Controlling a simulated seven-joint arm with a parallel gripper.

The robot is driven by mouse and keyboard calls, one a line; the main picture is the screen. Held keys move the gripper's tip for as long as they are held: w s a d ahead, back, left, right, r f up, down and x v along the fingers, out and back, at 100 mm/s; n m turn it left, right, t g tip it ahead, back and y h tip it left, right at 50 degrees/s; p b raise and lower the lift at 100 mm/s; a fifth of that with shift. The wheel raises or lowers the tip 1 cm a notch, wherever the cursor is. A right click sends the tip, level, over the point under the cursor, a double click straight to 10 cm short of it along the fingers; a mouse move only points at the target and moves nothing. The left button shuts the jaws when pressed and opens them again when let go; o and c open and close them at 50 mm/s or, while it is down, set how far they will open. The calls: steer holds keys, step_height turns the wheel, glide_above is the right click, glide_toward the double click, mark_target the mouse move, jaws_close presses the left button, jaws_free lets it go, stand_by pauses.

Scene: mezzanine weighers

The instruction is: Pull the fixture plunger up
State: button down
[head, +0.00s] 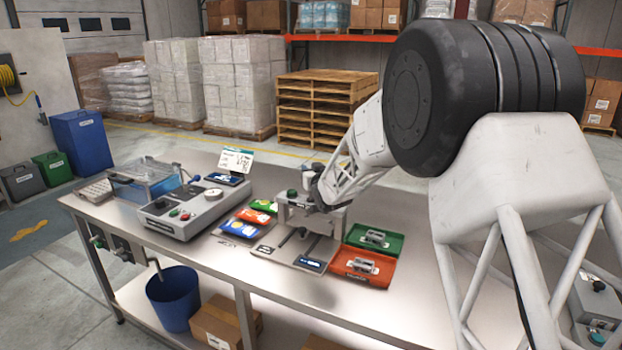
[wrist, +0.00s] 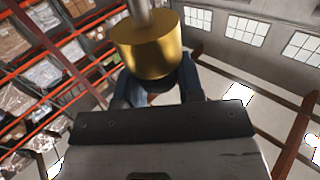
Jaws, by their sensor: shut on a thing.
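The fixture (head: 341,222), a grey metal frame on a base plate, stands on the steel bench in the head view. My gripper (head: 316,196) is at the top of this frame, and my arm partly hides the spot. In the wrist view, my gripper (wrist: 155,96) has its dark jaws closed around the fixture plunger, whose brass-coloured cylinder (wrist: 153,48) and grey rod (wrist: 150,14) show up close. The exact contact is hidden behind the brass part. A green knob (head: 292,193) sits on the left of the fixture. How high the plunger stands cannot be told.
A grey weighing unit (head: 182,212) stands to the left on the bench (head: 270,300). A green tray (head: 385,242) and an orange tray (head: 362,267), each with a metal part, lie to the right. The bench front is clear.

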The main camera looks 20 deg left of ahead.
steer(key=shift+r, duration=0.35)
steer(key=c, duration=1)
jaws_free()
steer(key=shift+c, duration=0.2)
steer(key=shift+o, duration=1.4)
steer(key=shift+f, duration=0.1)
steer(key=shift+s+d, duration=0.15)
steer(key=v, duration=0.7)
steer(key=shift+s+d, duration=0.15)
